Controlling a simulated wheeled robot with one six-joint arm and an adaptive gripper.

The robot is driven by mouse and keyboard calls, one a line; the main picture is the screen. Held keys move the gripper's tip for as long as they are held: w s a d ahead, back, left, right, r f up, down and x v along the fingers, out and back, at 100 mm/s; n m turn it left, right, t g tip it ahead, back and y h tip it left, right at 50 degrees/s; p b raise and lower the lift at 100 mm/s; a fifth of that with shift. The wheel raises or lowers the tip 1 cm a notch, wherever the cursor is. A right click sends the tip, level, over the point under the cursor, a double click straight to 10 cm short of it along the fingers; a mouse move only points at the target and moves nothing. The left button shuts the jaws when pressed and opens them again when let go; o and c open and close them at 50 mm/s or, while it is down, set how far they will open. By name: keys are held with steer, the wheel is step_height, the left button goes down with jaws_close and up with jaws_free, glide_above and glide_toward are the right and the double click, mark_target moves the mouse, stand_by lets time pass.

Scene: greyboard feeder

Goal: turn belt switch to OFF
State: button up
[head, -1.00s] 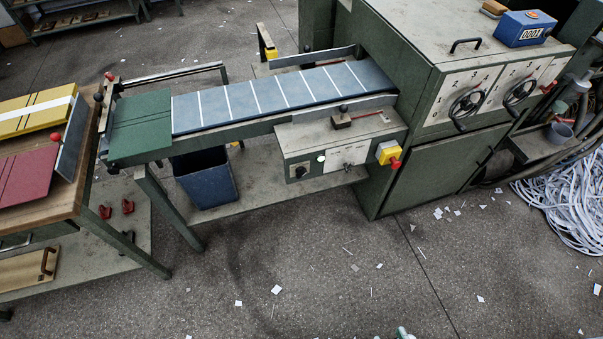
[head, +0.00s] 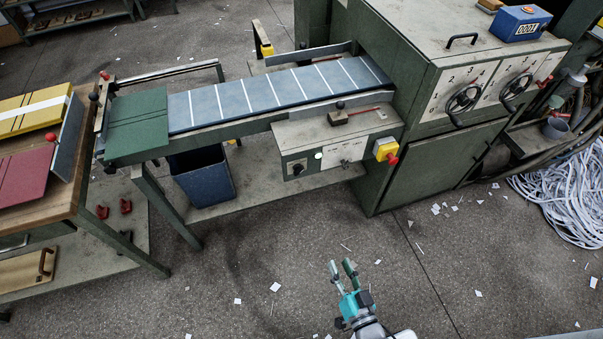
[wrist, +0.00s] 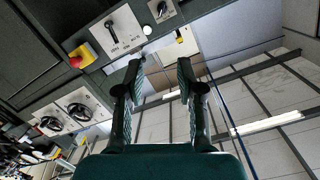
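The control box (head: 335,143) sits on the front side of the feeder belt (head: 270,95). Its front panel has a black rotary knob (head: 298,169) at left, a white round button (head: 318,155) and a white plate with a small lever (head: 347,151). The wrist view shows the knob (wrist: 161,9) and the black lever (wrist: 112,32) on its white plate, tilted.
A yellow box with a red stop button (head: 386,150) is at the panel's right end. A green machine (head: 425,165) with handwheels stands right. A wooden table (head: 68,190) stands left, and a blue bin (head: 203,180) under the belt. The floor in front is clear except paper scraps.

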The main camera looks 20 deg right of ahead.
steer(key=w+f+m, duration=0.2)
steer(key=w+f, duration=0.1)
steer(key=w, duration=0.8)
steer(key=m+t, duration=0.1)
steer(key=m, duration=0.1)
glide_toward(301, 172)
steer(key=w, duration=0.9)
steer(key=shift+w+f, duration=0.2)
jaws_close()
